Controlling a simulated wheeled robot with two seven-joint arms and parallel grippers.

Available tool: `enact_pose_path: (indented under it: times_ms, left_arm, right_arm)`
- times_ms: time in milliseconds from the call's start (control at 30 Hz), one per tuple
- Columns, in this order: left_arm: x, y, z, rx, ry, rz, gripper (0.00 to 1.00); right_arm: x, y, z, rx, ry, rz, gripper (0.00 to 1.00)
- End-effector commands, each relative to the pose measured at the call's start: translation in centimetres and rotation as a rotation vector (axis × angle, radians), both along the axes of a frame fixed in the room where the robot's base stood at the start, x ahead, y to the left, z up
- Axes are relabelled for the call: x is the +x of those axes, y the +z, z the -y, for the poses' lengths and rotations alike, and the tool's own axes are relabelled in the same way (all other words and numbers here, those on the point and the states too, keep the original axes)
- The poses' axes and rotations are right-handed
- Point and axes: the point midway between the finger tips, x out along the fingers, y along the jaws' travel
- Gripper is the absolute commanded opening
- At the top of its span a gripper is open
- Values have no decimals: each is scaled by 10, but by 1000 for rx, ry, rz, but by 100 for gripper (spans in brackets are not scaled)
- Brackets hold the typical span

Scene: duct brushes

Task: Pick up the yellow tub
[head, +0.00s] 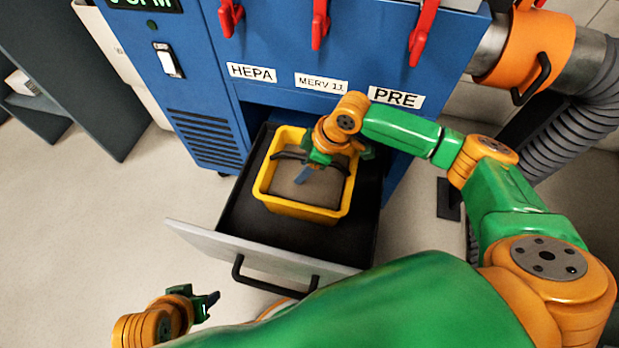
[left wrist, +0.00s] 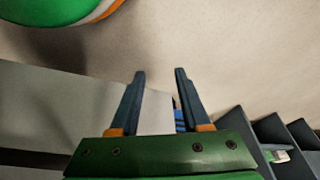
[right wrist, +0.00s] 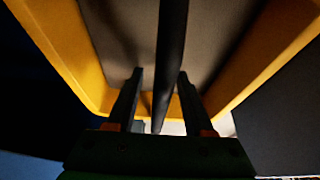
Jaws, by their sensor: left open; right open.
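The yellow tub (head: 300,212) sits in an open drawer of the blue cabinet. It has a grey-brown inside and dark bar handles across it. My right gripper (head: 305,172) is over the tub, pointing down into it. In the right wrist view, the two fingers (right wrist: 157,95) stand open on either side of a dark bar (right wrist: 172,50), with the yellow walls of the tub (right wrist: 72,55) around. I cannot tell whether the fingers touch the bar. My left gripper (head: 213,300) is open and empty, low at the left front, away from the tub; it also shows in the left wrist view (left wrist: 160,75).
The drawer (head: 240,215) has a grey front with a black handle (head: 270,282). The blue cabinet (head: 205,90) stands behind it, with red levers (head: 320,25) above labels. An orange collar and grey hose (head: 580,95) are at the right. The floor at left is clear.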

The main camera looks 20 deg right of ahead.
Motion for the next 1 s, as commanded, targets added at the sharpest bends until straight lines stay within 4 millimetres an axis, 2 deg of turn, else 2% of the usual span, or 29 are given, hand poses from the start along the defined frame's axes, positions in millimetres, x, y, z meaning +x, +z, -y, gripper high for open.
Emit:
enact_pose_path:
  times_ms: [100, 300, 1000]
  left_arm:
    - [0, 0, 0, 0, 0, 0, 47]
    - [0, 0, 0, 0, 0, 0, 47]
    - [0, 0, 0, 0, 0, 0, 47]
  right_arm:
    - [0, 0, 0, 0, 0, 0, 52]
    - [0, 0, 0, 0, 0, 0, 0]
    - [0, 0, 0, 1, 0, -1, 0]
